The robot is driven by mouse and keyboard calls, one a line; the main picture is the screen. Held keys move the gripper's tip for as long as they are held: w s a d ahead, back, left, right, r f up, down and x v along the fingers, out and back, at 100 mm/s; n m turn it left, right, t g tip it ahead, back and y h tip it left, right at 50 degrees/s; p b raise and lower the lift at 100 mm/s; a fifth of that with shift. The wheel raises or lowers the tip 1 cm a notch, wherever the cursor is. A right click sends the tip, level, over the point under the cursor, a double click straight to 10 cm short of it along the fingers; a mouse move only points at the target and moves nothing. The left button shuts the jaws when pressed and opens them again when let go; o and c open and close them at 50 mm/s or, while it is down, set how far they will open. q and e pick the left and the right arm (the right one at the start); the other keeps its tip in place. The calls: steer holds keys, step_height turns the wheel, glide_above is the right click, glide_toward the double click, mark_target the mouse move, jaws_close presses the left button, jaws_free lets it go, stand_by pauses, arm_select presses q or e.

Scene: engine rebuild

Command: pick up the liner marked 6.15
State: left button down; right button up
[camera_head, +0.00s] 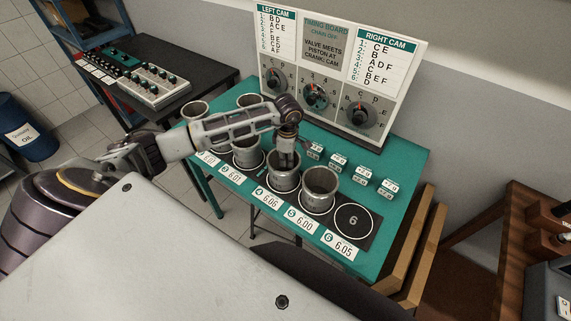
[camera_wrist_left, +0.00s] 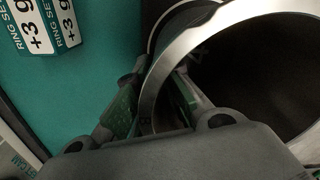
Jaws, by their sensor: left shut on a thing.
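My left gripper (camera_head: 287,156) points down at the near-middle liner (camera_head: 284,180), a grey metal cylinder at the fourth place of the row. Its fingers (camera_wrist_left: 168,105) are shut on the liner's wall, and the bright rim (camera_wrist_left: 150,100) and dark bore show in the left wrist view. The liner is upright; I cannot tell whether it is clear of the mat. Other liners stand at the fifth place (camera_head: 320,190), the third place (camera_head: 247,154) and farther back (camera_head: 195,109). I can read no 6.15 mark on any of them. My right gripper is out of view.
The black mat's place 6 (camera_head: 354,220) is empty. Number cards, including 6.06 (camera_head: 266,197), 6.00 (camera_head: 300,220) and 6.05 (camera_head: 340,246), line the front. Small ring-set boxes (camera_head: 339,160) stand behind the row. The timing board (camera_head: 335,75) rises at the back.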

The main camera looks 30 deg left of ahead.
arm_select(q)
steer(key=shift+r, duration=0.15)
steer(key=shift+w+r, duration=0.1)
steer(key=shift+r, duration=0.45)
step_height(320, 180, up, 9)
steer(key=b, duration=0.2)
steer(key=shift+f, duration=0.15)
